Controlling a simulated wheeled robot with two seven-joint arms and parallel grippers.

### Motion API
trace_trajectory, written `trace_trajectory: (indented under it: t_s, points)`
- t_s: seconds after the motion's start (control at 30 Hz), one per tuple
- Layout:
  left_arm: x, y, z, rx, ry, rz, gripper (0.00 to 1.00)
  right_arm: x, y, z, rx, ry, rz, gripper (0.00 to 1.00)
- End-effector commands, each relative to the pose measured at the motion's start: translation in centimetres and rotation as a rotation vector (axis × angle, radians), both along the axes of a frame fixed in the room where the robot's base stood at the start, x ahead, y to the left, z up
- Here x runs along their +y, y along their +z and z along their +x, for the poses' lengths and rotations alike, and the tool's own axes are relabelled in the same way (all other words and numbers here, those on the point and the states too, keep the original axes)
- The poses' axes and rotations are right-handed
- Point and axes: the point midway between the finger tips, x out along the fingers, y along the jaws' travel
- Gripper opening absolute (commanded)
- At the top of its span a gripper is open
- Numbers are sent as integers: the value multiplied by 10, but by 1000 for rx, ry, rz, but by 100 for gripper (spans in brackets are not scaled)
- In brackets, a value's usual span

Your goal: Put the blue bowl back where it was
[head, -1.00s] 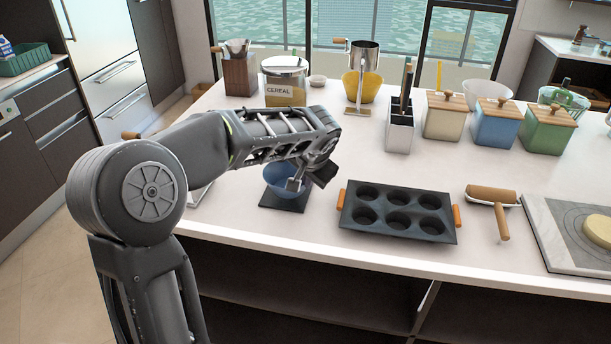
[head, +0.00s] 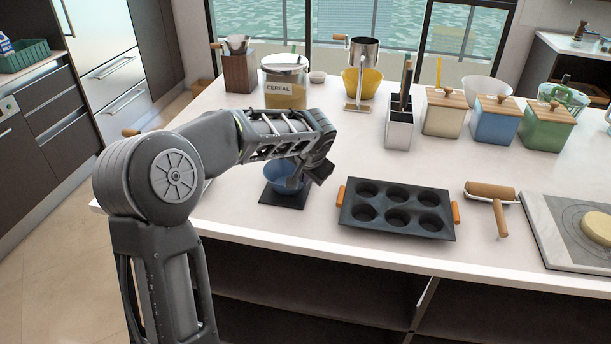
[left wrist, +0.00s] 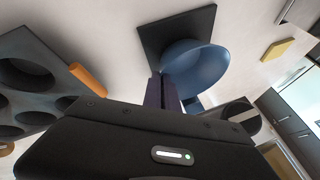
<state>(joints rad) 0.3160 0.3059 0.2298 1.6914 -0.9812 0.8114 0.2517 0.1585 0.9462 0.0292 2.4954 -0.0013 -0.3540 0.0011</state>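In the left wrist view, the bowl (left wrist: 200,66) rests over part of the dark pad (left wrist: 160,35), and the narrow fingertips (left wrist: 168,94) reach the bowl's near edge. The fingers look close together, but whether they pinch the rim is hidden. My right gripper is out of view.
A dark muffin tin (head: 398,207) with orange handles lies right of the bowl. Behind stand a cereal jar (head: 284,90), a yellow bowl (head: 362,84) and a utensil holder (head: 399,130).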

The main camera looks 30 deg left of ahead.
Motion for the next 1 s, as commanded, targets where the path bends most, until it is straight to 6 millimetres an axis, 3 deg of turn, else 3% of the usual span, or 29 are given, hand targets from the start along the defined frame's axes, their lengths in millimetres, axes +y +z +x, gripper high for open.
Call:
trace_trajectory:
  t_s: [0.27,0.67,1.0]
  points:
    - [0,0,0,0,0,0,24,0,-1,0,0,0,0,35]
    - [0,5,-1,-1,1,0,24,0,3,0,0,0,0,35]
    - [-20,53,-24,-5,0,1,24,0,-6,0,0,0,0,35]
